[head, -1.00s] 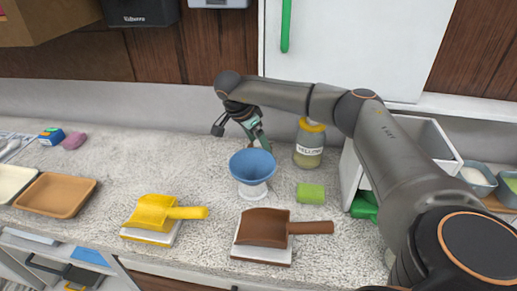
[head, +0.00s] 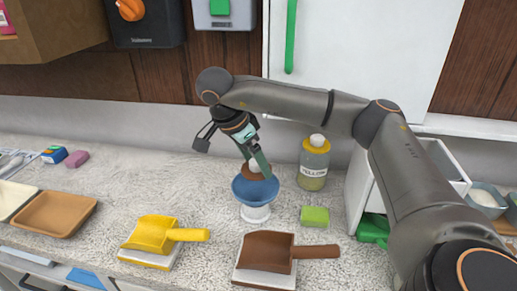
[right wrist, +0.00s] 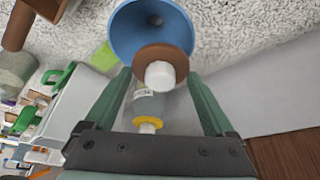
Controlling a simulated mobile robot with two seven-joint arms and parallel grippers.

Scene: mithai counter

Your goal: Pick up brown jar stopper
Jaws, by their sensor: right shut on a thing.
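The brown jar stopper (head: 254,171) is a brown disc with a white knob. My right gripper (head: 258,163) is shut on it and holds it at the blue funnel (head: 256,191). In the right wrist view the stopper (right wrist: 172,54) lies between the two green fingers (right wrist: 160,80), its white knob toward the camera, and it overlaps the near rim of the blue funnel (right wrist: 130,40). I cannot tell whether the stopper touches the funnel. The contact of the fingers on the stopper is not clear. My left gripper is not in view.
A yellow-collared jar labelled YELLOW (head: 314,165) stands right of the funnel. A green block (head: 315,216) lies in front of it. A yellow scoop (head: 158,236) and a brown scoop (head: 272,252) lie at the front. A white bin (head: 362,190) stands at right.

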